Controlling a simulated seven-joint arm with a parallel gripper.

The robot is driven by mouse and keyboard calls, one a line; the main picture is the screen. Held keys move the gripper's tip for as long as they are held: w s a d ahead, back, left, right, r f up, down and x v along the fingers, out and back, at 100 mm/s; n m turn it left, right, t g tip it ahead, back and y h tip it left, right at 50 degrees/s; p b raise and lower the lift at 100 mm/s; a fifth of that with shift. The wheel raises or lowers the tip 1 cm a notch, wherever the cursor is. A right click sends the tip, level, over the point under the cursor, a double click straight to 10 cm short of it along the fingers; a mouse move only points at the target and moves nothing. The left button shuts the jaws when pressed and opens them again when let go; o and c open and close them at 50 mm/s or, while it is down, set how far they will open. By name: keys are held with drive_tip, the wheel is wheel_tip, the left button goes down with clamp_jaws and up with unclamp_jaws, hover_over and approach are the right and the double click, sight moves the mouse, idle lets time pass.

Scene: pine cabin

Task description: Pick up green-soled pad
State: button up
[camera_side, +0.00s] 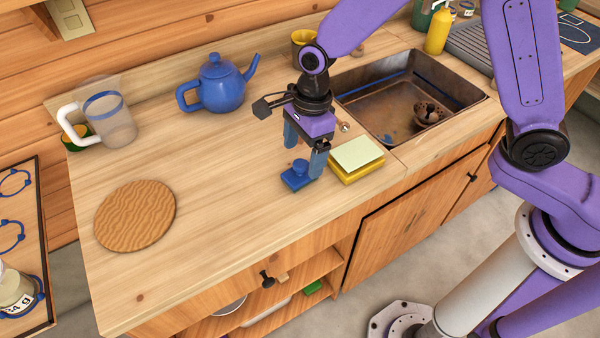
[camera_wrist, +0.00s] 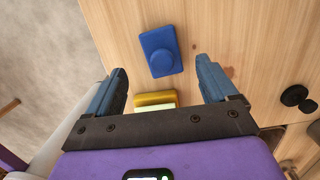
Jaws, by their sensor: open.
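A yellow pad with a pale green face on top (camera_side: 357,158) lies flat on the wooden counter, left of the sink's front corner. In the wrist view the same pad (camera_wrist: 154,101) is partly hidden by my gripper's crossbar. A small blue block with a round knob (camera_side: 296,177) sits just left of the pad. The block also shows in the wrist view (camera_wrist: 161,52), near the line between my fingertips. My gripper (camera_side: 303,160) is open and empty, pointing down near the block and left of the pad. I cannot tell its exact height.
A sink (camera_side: 400,95) is behind the pad to the right. The counter's front edge is close to the block and pad.

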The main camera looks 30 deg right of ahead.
sight(300, 163)
drive_tip(key=shift+w+a+f, duration=0.1)
drive_tip(key=shift+a+f, duration=0.15)
drive_tip(key=shift+f, duration=1.15)
drive_tip(key=shift+w+a+f, duration=0.1)
drive_tip(key=shift+a+f, duration=0.1)
drive_tip(key=shift+f, duration=1.2)
drive_tip(key=c, duration=1.2)
